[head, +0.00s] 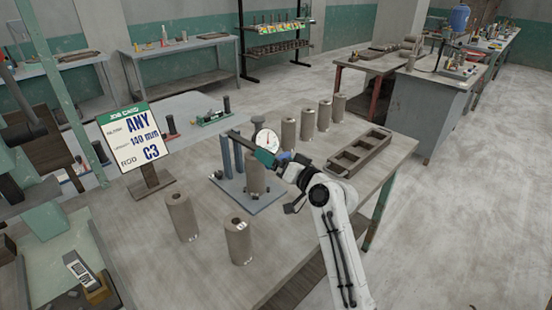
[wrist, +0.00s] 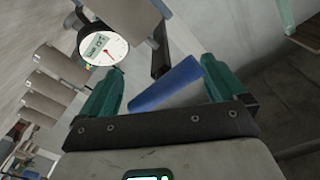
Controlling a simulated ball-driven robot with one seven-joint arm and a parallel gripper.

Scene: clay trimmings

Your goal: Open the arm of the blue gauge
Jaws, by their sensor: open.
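The blue gauge has a blue base plate (head: 226,186), blue-grey posts (head: 227,158) and a round white dial (head: 266,139). Its dark arm (head: 240,139) reaches across from the posts toward my gripper, above a grey-brown clay cylinder (head: 256,177) standing on the plate. In the wrist view the dial (wrist: 103,48) is at upper left, and a blue handle (wrist: 165,85) lies at a slant between my two teal fingers. My gripper (wrist: 163,70) is open, with gaps visible beside the handle. In the head view my gripper (head: 272,160) is right beside the dial and partly hides the handle.
Two clay cylinders (head: 182,216) (head: 238,241) stand at the table's front left. Several more (head: 308,123) stand in a row behind the gauge. A dark compartment tray (head: 382,135) lies to the right. A job card sign (head: 137,139) stands at the left.

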